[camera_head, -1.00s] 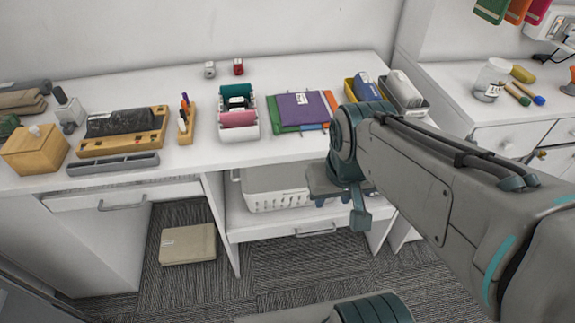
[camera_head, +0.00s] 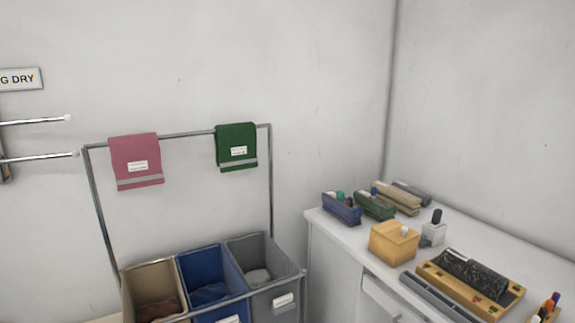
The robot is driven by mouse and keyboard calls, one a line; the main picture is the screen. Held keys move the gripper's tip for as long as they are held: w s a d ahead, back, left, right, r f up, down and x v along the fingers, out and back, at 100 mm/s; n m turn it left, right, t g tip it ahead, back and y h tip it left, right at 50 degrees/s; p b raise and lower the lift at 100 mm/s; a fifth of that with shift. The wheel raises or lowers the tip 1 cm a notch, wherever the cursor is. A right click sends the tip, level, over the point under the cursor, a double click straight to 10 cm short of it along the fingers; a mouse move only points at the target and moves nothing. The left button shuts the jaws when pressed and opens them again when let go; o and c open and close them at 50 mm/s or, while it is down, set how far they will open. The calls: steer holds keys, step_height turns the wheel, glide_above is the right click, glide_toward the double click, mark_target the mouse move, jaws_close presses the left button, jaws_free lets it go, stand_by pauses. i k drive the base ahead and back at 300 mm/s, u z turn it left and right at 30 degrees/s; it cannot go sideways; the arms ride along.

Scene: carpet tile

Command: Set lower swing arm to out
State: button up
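Two metal rods stick out from the wall at the left edge, an upper swing arm (camera_head: 35,121) and a lower swing arm (camera_head: 40,158). Both have pale tips and point right. The lower one reaches slightly farther right. Their wall mount is mostly cut off by the picture's left edge. My gripper is not in the current view.
A metal rack (camera_head: 271,195) holds a pink towel (camera_head: 136,160) and a green towel (camera_head: 236,147) above beige (camera_head: 130,293), blue (camera_head: 229,275) and grey (camera_head: 262,243) bins. A white desk (camera_head: 340,236) with a wooden box (camera_head: 393,242) stands at right.

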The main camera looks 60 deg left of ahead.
mark_target(75, 153)
steer(key=z, duration=0.05)
steer(key=k, duration=0.5)
steer(key=u, duration=1)
steer(key=i, duration=0.65)
steer(key=u, duration=1.6)
steer(key=i, duration=1.55)
steer(key=u, duration=0.4)
